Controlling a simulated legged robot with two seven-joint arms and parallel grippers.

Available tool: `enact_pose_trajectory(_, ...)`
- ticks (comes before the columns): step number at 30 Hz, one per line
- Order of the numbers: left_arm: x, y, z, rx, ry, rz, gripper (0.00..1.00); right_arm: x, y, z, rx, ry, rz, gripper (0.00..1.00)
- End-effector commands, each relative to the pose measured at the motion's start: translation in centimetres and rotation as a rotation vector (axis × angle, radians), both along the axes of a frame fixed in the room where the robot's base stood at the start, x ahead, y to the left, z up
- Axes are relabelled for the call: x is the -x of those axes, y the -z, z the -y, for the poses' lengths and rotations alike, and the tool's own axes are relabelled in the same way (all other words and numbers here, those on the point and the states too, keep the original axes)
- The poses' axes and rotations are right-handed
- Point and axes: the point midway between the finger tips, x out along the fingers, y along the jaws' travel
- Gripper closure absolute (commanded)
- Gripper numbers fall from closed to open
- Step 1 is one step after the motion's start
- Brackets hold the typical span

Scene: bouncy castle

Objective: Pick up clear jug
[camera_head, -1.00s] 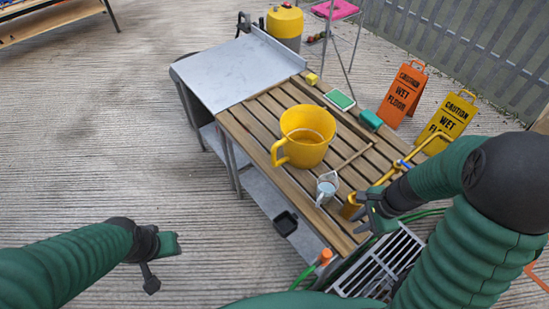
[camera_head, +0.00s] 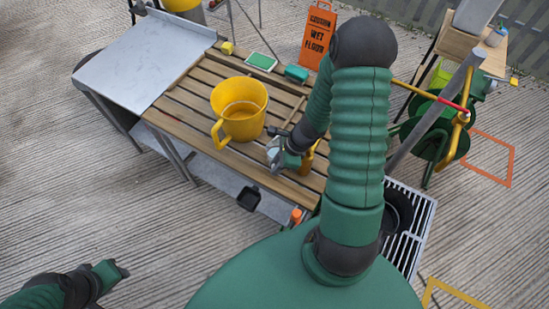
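The small clear jug (camera_head: 272,143) stands on the slatted wooden table top (camera_head: 190,116), just right of the large yellow jug (camera_head: 240,108). My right gripper (camera_head: 281,150) is right at the clear jug and covers much of it. Whether its fingers touch the jug or are closed on it cannot be made out. My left gripper (camera_head: 112,271) is low at the left over the ground, away from the table, and it holds nothing visible.
A yellow cylinder (camera_head: 308,157) stands close right of my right gripper. A green sponge (camera_head: 297,73), a green-and-white pad (camera_head: 261,61) and a yellow block (camera_head: 227,48) lie along the far edge. A metal sheet (camera_head: 145,55) covers the left end. A grate (camera_head: 410,235) is at the right.

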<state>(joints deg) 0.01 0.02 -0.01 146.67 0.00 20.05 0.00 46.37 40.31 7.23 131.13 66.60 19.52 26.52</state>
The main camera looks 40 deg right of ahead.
Motion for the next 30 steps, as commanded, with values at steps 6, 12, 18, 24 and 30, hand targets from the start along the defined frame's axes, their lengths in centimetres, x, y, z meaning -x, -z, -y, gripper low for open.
enact_pose_trajectory(6,0.0,1.2,0.0,0.0,0.0,0.0,0.64,-1.0,3.7,-0.9,-0.003,0.001,-0.001,0.8)
enact_pose_trajectory(12,0.0,1.1,0.0,0.0,0.0,0.0,0.64,-1.2,3.8,-1.0,0.0,0.001,-0.001,0.8)
enact_pose_trajectory(18,0.0,1.1,0.0,0.0,0.0,0.0,0.64,-1.1,3.8,-1.0,0.001,0.0,-0.001,1.0)
enact_pose_trajectory(24,0.0,1.1,0.0,0.0,0.0,0.0,0.64,-1.1,3.8,-1.0,0.0,0.0,0.0,1.0)
enact_pose_trajectory(30,0.0,1.1,0.0,0.0,0.0,0.0,0.64,-1.1,3.8,-1.0,0.0,0.0,0.0,1.0)
